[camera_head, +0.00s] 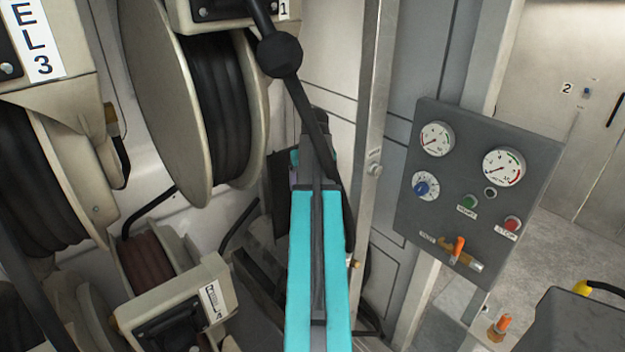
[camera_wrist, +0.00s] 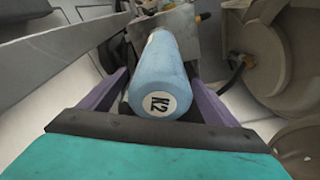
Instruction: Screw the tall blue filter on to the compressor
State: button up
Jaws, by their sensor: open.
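The blue filter (camera_wrist: 164,68) is a long light-blue cylinder with a round white "K2" label on its near end. In the wrist view it lies between the two purple fingers of my gripper (camera_wrist: 158,80), its far end towards a grey metal block (camera_wrist: 178,28). My gripper is open, with a finger on each side of the filter; narrow gaps show beside it. I cannot tell whether the block is the compressor or whether the filter is joined to it. In the head view the filter is hidden behind my arm.
A large hose reel (camera_head: 165,85) stands left of my arm, with a smaller reel (camera_head: 150,262) below. A metal post (camera_head: 372,110) and a gauge panel (camera_head: 478,195) are to the right. In the wrist view a beige round part (camera_wrist: 285,55) lies close on the right.

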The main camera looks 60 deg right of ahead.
jog(key=shift+w+d+f, duration=0.15)
jog(key=shift+f, duration=1.35)
jog(key=shift+c, duration=0.2)
jog(key=c, duration=1.4)
jog(key=shift+p, duration=0.3)
jog(key=shift+c, duration=0.2)
jog(key=m+p, duration=0.1)
jog(key=m, duration=0.4)
jog(key=shift+g, duration=0.4)
jog(key=shift+m+h, duration=0.3)
